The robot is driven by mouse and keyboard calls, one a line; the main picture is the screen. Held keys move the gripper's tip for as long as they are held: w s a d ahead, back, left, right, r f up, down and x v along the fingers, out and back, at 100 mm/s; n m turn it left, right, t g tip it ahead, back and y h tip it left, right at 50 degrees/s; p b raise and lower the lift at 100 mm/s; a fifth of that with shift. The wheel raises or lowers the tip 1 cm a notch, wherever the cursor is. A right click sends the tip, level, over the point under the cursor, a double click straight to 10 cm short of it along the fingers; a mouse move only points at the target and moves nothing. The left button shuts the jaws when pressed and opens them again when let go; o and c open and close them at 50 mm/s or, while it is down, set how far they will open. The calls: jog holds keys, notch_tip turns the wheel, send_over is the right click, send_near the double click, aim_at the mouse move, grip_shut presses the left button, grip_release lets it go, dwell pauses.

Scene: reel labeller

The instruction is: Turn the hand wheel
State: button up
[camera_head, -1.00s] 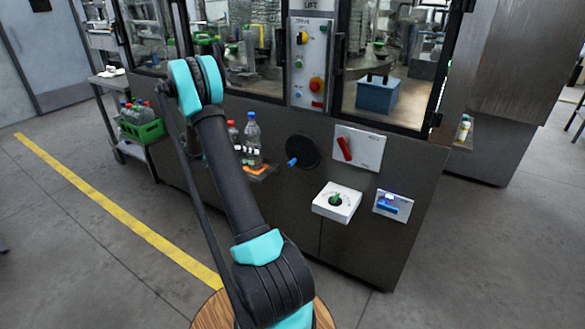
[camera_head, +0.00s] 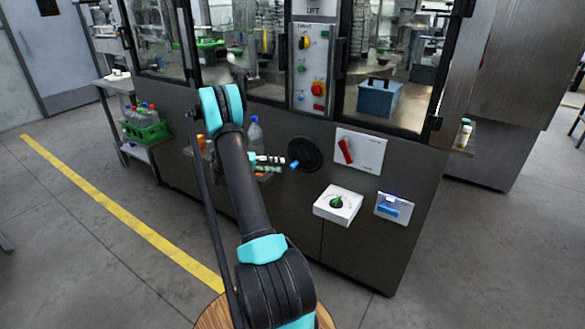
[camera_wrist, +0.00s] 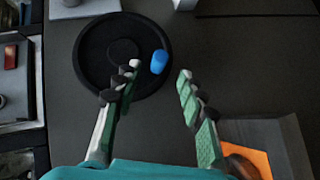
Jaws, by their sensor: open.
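The hand wheel (camera_head: 307,151) is a round black disc on the dark front panel of the machine. Its blue handle (camera_head: 294,164) sticks out at the wheel's lower left. My gripper (camera_head: 283,164) is open just left of the handle, with its fingers pointing at it. In the wrist view the wheel (camera_wrist: 98,45) is at the upper left, and the blue handle (camera_wrist: 159,61) appears in the gap between the open fingertips of my gripper (camera_wrist: 159,70). I cannot tell whether a finger touches the handle.
A red-lever plate (camera_head: 371,156), a white box with a green knob (camera_head: 337,204) and a blue-switch plate (camera_head: 394,208) sit right of the wheel. A bottle (camera_head: 255,132) stands behind my arm. An orange-topped ledge (camera_wrist: 246,158) lies beside my gripper.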

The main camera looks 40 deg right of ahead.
aim_at(293, 166)
jog(key=x, duration=0.7)
jog(key=shift+s+d+f, duration=0.1)
jog(key=shift+d, duration=0.2)
grip_shut()
